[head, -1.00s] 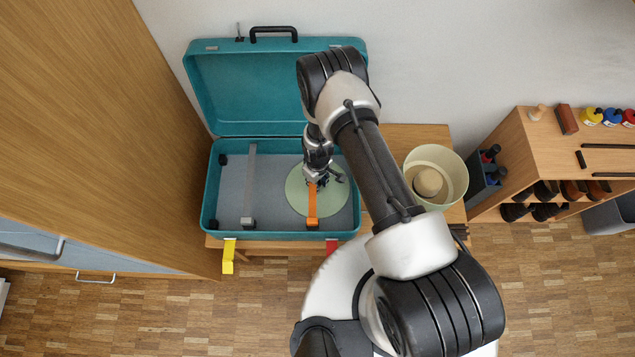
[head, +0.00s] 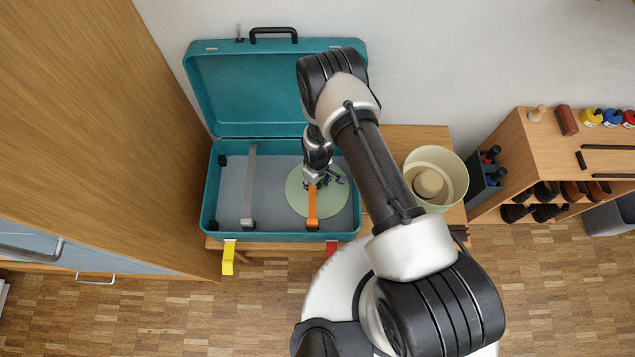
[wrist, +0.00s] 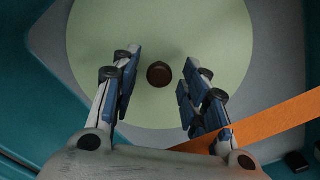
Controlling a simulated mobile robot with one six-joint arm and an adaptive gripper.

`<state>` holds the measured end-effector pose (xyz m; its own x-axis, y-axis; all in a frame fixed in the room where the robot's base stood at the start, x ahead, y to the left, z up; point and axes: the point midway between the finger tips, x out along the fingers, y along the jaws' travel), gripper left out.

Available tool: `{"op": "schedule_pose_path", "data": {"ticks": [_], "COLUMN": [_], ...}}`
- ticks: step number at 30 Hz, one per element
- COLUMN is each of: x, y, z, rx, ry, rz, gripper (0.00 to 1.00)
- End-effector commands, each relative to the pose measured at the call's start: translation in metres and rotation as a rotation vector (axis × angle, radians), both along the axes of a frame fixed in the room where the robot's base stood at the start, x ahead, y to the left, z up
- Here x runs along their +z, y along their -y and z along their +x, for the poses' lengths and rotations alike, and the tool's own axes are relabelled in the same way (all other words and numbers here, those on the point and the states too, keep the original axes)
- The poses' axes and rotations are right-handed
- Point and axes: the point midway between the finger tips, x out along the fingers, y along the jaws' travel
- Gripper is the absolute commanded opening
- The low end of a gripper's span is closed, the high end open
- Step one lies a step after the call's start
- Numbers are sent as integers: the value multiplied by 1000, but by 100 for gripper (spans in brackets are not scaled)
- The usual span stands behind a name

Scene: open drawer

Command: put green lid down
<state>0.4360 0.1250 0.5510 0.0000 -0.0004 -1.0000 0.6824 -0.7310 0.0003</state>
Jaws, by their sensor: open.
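The green lid (head: 298,203) is a pale green disc lying in the right part of the open teal suitcase (head: 205,205). In the wrist view the lid (wrist: 215,35) shows a dark brown round knob (wrist: 159,74) at its middle. My gripper (head: 322,183) is over the lid. In the wrist view my gripper (wrist: 155,95) is open, its two blue-padded fingers on either side of the knob and apart from it. An orange strap (head: 312,205) runs beside the gripper and across part of the lid.
A grey strap (head: 249,185) crosses the suitcase's left part, with bare floor around it. The suitcase lid (head: 255,95) stands open behind. A pale green round box (head: 440,161) holding a hat (head: 428,183) stands to the right. A wooden cabinet (head: 90,120) rises at left.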

Motion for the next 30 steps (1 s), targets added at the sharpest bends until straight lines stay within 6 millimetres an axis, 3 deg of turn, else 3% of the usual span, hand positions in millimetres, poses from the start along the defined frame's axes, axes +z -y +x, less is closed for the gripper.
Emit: {"op": "schedule_pose_path", "data": {"ticks": [15, 21, 28, 30], "x": [100, 120, 126, 139], "y": [0, 0, 0, 0], "z": [1, 0, 2, 8], "rx": [0, 0, -3, -14], "ry": [2, 1, 2, 11], "rz": [1, 1, 1, 4], "gripper": [41, 41, 41, 41]}}
